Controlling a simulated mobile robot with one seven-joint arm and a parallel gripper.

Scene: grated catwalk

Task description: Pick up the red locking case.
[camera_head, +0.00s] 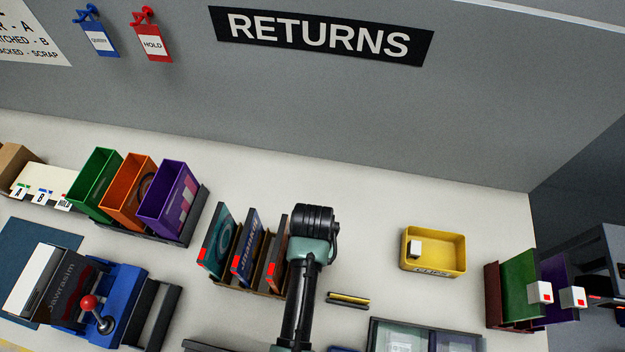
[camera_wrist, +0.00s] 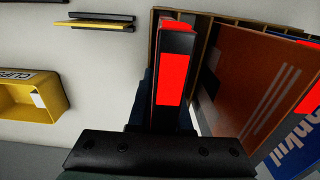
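No case that is plainly red all over shows. In the head view a rack (camera_head: 262,290) holds several upright cases with red patches on their near edges. The rack's rightmost dark case (camera_head: 277,262) shows in the wrist view as a narrow black edge with a bright red face (camera_wrist: 172,78). My gripper (camera_wrist: 160,118) is close to that edge, its dark bar across the bottom of the wrist view. Dark finger parts show beside the edge; whether they touch it, I cannot tell. In the head view my arm hides the gripper's fingers.
At the right stand a green case (camera_head: 520,285) and a purple case with white lock blocks, beside a dark red panel (camera_head: 495,296). A yellow tray (camera_head: 440,262) and yellow bar (camera_head: 348,299) lie between. Colored bins (camera_head: 128,208) stand left. A grey wall rises behind the counter.

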